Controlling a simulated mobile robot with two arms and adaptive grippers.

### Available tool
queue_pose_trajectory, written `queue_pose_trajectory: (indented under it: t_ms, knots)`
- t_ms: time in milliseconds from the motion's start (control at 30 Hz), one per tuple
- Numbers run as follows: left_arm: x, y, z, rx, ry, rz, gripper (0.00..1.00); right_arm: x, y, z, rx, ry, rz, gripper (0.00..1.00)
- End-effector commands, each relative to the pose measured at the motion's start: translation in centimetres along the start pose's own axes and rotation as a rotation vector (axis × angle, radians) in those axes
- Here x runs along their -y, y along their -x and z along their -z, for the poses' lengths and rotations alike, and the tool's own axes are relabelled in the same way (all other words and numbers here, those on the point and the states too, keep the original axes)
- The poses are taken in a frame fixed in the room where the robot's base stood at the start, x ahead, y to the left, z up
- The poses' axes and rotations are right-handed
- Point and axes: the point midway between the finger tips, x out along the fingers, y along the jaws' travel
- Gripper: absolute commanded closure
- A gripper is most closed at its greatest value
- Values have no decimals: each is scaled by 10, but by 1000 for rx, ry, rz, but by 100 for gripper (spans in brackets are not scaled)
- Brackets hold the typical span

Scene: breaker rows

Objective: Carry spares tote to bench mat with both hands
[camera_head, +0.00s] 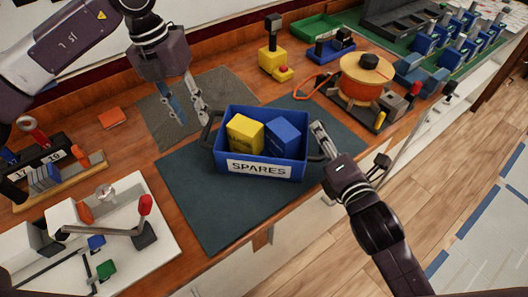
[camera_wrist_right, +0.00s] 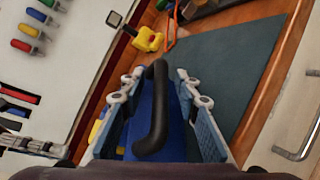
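The blue spares tote (camera_head: 250,190) has a white SPARES label and holds a yellow box (camera_head: 244,133) and a blue box (camera_head: 283,138). It appears upright on the dark teal bench mat (camera_head: 200,205), near its middle. Black handles stick out at its left and right ends. My left gripper (camera_head: 190,118) is open and empty, just above and beside the left handle (camera_head: 208,132). My right gripper (camera_head: 322,143) is at the right end. In the right wrist view the black handle (camera_wrist_right: 157,110) lies between its spread fingers, with gaps on both sides.
A grey mat (camera_head: 160,118) lies behind the tote. An orange cable spool (camera_head: 361,80) and yellow device (camera_head: 274,62) stand at the back. A white panel with a red-handled lever (camera_head: 145,205) is at front left. The front mat is clear.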

Motion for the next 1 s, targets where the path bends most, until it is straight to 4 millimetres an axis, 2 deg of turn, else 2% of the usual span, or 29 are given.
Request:
queue_pose_trajectory:
  t_ms: [300, 500, 700, 1000]
  knots:
    - [0, 1, 0, 0, 0, 1, 71, 1, 44, 1, -2, 1, 2, 70]
    - [0, 1, 0, 0, 0, 1, 71, 1, 66, 0, -1, 1, 1, 70]
    - [0, 1, 0, 0, 0, 1, 71, 0, 73, -1, 1, 1, 0, 70]
    - [0, 1, 0, 0, 0, 1, 71, 0, 73, -1, 1, 1, 0, 70]
